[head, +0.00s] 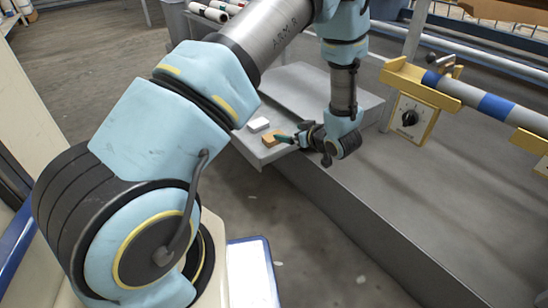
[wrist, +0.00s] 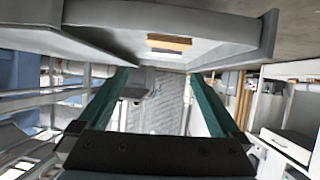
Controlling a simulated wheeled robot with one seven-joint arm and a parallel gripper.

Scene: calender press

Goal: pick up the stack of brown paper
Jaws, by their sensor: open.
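The stack of brown paper (head: 271,137) is a small tan block on a grey shelf (head: 293,86) in the head view, near the shelf's front edge. It also shows in the wrist view (wrist: 170,42), beyond and above the fingertips. My gripper (head: 284,138) is just to the right of the stack in the head view, its teal fingers pointing towards it. In the wrist view my gripper (wrist: 160,76) is open, with nothing between its fingers. Whether a finger touches the stack cannot be told; part of it may be hidden by the fingers.
A white stack (head: 258,124) lies on the same shelf, just behind and left of the brown one. A yellow bracket with a dial box (head: 410,118) and a striped roller (head: 470,95) stand to the right. Open floor (head: 110,60) lies left of the shelf.

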